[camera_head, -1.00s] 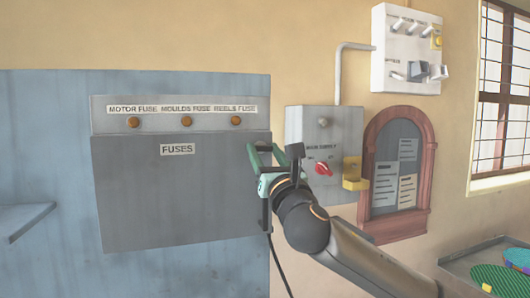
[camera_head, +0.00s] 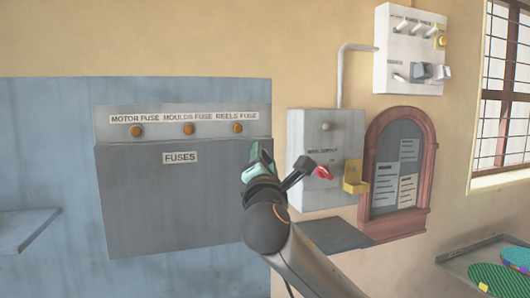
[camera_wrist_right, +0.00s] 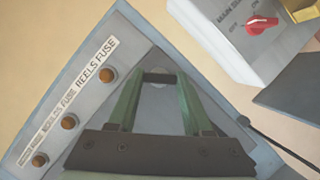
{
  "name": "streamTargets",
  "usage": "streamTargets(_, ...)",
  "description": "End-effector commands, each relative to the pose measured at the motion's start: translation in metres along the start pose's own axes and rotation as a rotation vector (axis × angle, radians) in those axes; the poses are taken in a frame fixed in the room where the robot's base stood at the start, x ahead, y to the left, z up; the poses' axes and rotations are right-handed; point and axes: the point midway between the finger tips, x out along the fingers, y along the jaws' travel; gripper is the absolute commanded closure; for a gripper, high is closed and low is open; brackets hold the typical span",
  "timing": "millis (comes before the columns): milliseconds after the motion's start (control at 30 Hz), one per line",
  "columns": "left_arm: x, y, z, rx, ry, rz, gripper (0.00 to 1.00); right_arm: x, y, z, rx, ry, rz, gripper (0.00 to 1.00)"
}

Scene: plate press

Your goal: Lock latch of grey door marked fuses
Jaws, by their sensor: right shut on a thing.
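The grey door marked FUSES (camera_head: 175,200) lies flat against the box, below the strip of fuse labels, and looks closed. My right gripper (camera_head: 262,155) is at the door's upper right edge. In the right wrist view, its green fingers (camera_wrist_right: 158,78) are closed in on a small dark piece (camera_wrist_right: 159,77), apparently the latch. My left gripper is not in view.
A grey main supply box (camera_head: 325,135) with a red switch (camera_head: 323,172) and yellow bracket (camera_head: 355,180) is close to the right. A dark shelf (camera_head: 335,236) juts out below it. A red-framed notice board (camera_head: 432,165) hangs farther right.

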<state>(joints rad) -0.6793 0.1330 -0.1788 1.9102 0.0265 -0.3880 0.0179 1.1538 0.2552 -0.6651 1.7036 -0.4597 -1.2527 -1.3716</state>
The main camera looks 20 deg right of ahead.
Motion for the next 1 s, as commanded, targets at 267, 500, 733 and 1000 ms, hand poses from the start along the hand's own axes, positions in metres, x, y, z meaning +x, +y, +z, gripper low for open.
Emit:
streamTargets(267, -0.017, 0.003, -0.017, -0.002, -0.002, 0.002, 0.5, 0.001, 0.005, 0.001, 0.244, 0.003, -0.104, 1.0)
streamTargets(500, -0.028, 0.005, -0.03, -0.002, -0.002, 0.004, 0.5, 0.001, 0.005, 0.002, 0.424, 0.002, -0.179, 1.0)
streamTargets(733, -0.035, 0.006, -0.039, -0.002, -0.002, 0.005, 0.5, 0.001, 0.005, 0.001, 0.545, 0.003, -0.228, 1.0)
streamTargets(1000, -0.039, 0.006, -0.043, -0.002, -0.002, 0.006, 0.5, 0.0, 0.004, 0.001, 0.613, 0.001, -0.256, 1.0)
